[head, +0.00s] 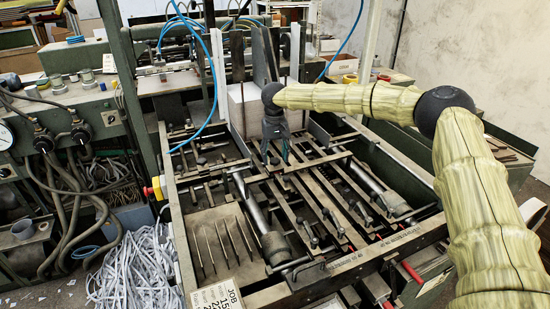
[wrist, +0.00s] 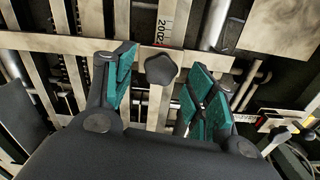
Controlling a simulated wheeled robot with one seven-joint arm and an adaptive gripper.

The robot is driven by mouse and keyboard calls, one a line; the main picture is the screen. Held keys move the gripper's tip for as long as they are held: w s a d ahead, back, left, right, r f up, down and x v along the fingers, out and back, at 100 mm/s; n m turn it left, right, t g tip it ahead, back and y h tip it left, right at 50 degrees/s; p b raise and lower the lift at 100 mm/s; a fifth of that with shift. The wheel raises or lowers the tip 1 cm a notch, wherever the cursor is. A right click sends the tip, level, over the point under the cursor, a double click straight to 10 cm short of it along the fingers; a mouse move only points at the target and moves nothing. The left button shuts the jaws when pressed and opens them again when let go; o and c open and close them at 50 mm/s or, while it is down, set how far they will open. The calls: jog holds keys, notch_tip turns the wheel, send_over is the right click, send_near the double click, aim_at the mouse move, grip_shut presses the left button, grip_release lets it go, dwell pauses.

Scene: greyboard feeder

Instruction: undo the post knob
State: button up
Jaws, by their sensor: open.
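The post knob (wrist: 161,68) is a dark, lobed knob in the wrist view, on a pale metal crossbar (wrist: 75,43). My gripper (wrist: 161,72) is open, with one teal-padded finger to the left of the knob and the other to its right. Neither finger appears to touch it, and I cannot tell how far the fingertips are above it. In the head view my gripper (head: 276,152) points down over the rails in the middle of the feeder (head: 395,240). I cannot make out the post knob there.
Upright dark plates (head: 265,55) and a white block (head: 240,105) stand close behind my gripper. Metal rods and several small clamp handles cover the feeder bed. A blue hose (head: 213,70) hangs at the left. Shredded paper (head: 135,268) lies on the floor at left.

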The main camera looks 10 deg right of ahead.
aim_at(275, 160)
notch_tip(275, 160, up, 11)
dwell(0.4)
jog(key=shift+f, duration=0.15)
jog(key=shift+f+m+b, duration=0.65)
jog(key=shift+f+m, duration=1.3)
jog(key=shift+m, duration=3.6)
jog(key=shift+f+m+b, duration=0.65)
jog(key=shift+f+m, duration=1.3)
jog(key=shift+m, duration=3.65)
jog(key=shift+f+m+b, duration=0.65)
jog(key=shift+f+m, duration=1.3)
jog(key=shift+m, duration=3.6)
